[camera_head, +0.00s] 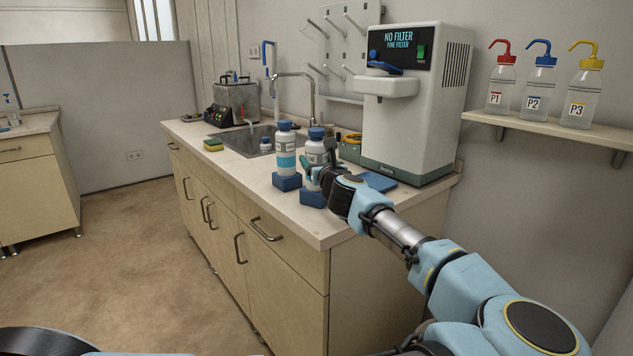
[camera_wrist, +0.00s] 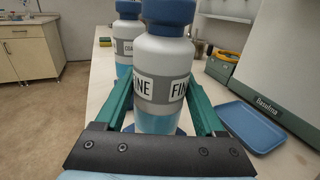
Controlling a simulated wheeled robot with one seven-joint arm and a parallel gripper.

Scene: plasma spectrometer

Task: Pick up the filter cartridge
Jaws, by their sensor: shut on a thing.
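A white filter cartridge with a blue cap, a label reading "FINE" and a light-blue lower band stands upright between my fingers in the wrist view (camera_wrist: 163,60). It also shows in the head view (camera_head: 315,147), at the counter's front edge, partly hidden by my gripper. My gripper (camera_head: 318,172) is shut on its body, with a green finger on each side in the wrist view (camera_wrist: 162,105). A blue holder (camera_head: 312,198) is under it; I cannot tell whether the cartridge still rests there. A second cartridge (camera_head: 285,140), its label starting "COA", stands in another blue holder (camera_head: 287,182) to the left.
The white machine (camera_head: 425,110), its screen reading "NO FILTER", stands behind to the right. A blue tray (camera_wrist: 250,125) lies before it. A sink (camera_head: 245,140), a sponge (camera_head: 213,144) and a drying rack (camera_head: 340,50) are farther back. Wash bottles (camera_head: 537,85) stand on a shelf at right.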

